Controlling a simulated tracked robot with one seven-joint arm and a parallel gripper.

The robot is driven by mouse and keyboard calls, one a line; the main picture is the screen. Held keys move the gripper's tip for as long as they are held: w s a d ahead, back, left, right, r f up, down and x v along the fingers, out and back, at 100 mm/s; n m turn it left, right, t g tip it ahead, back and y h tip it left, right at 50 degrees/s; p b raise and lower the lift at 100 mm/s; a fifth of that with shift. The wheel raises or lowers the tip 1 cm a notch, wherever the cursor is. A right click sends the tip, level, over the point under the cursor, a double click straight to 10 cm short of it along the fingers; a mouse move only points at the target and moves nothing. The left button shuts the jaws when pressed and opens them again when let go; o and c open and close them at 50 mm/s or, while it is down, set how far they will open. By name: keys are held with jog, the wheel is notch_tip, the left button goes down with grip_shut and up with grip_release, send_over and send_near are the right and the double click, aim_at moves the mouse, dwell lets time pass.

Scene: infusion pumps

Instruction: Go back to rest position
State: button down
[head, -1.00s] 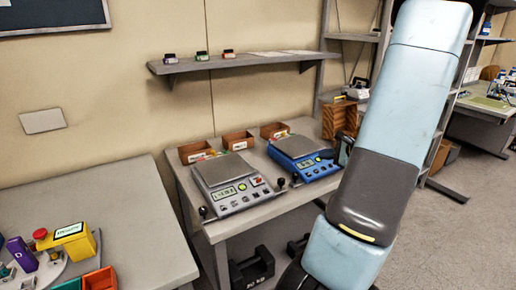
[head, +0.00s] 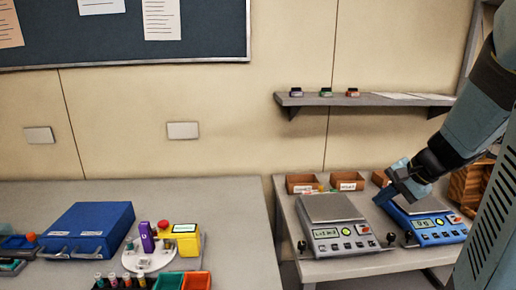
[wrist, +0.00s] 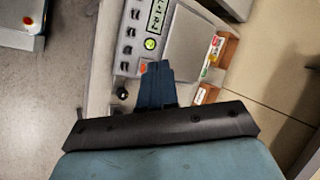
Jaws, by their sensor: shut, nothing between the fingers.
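My gripper (head: 386,195) is in the right part of the head view, with the arm coming in from the right edge. Its two blue fingers are together and empty, and they also show in the wrist view (wrist: 157,80). In the head view it appears in front of or above the blue device (head: 437,233), hiding part of its flat plate. The grey device (head: 340,238) with a display and a flat plate stands left of it. In the wrist view the fingers overlap the edge of a grey device (wrist: 147,45); I cannot tell the gap.
Small brown bins (head: 347,184) stand behind the devices, under a wall shelf (head: 370,100). A left table (head: 235,225) carries a blue case (head: 90,230), a yellow device (head: 186,240) and coloured bins. A gap separates the two tables.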

jog(key=s+a+r+n+h, duration=0.2)
jog(key=s+a+r+n, duration=0.2)
jog(key=s, duration=0.3)
jog(key=s+a+r+n+h, duration=0.2)
jog(key=s+a+r+n, duration=0.2)
jog(key=s+a+n, duration=0.1)
jog(key=shift+s+r+n+t+h, duration=0.35)
jog(key=shift+s+n, duration=0.45)
jog(key=shift+s, duration=0.45)
